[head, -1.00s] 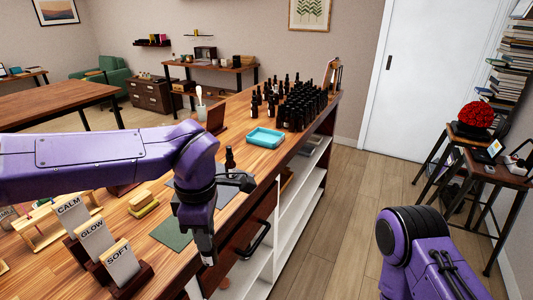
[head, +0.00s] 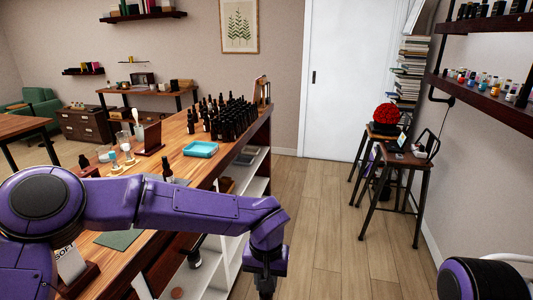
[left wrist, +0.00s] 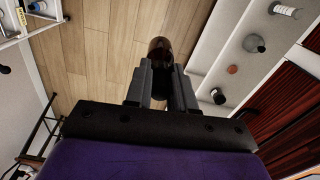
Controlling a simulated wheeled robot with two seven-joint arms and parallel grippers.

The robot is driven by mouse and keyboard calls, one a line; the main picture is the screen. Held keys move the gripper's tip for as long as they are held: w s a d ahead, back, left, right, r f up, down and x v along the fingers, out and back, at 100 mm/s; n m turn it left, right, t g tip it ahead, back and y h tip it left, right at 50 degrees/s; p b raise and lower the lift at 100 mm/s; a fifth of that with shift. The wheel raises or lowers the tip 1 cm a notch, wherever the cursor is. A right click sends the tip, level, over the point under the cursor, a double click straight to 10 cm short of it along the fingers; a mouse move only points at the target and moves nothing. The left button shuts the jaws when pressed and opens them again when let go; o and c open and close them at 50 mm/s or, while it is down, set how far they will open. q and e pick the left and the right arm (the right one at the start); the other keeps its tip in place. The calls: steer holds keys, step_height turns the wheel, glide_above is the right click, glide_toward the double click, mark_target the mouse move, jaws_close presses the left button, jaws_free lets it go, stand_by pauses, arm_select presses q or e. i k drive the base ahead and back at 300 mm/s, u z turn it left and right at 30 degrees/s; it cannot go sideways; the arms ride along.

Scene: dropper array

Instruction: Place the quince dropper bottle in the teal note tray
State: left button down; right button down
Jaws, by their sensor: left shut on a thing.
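My left gripper (left wrist: 160,85) is shut on a dark brown bottle (left wrist: 160,50), which shows between the fingertips in the left wrist view. Its label is not readable there. In the head view the left gripper (head: 265,283) hangs low, beyond the counter's right edge and over the floor side, with its tips near the bottom of the picture. The teal tray (head: 201,149) lies on the counter, in front of the bottle array, and looks empty. My right arm shows at the bottom right, but its gripper is out of view.
Many dark dropper bottles (head: 232,121) crowd the counter's far end behind the tray. A lone dark bottle (head: 167,170) stands nearer. Open white shelves (head: 223,240) under the counter hold a few items. Wooden floor (head: 325,220) is clear to the right.

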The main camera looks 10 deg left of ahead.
mark_target(201, 149)
steer(key=z, duration=0.4)
steer(key=i, duration=1.7)
steer(key=u, duration=1.7)
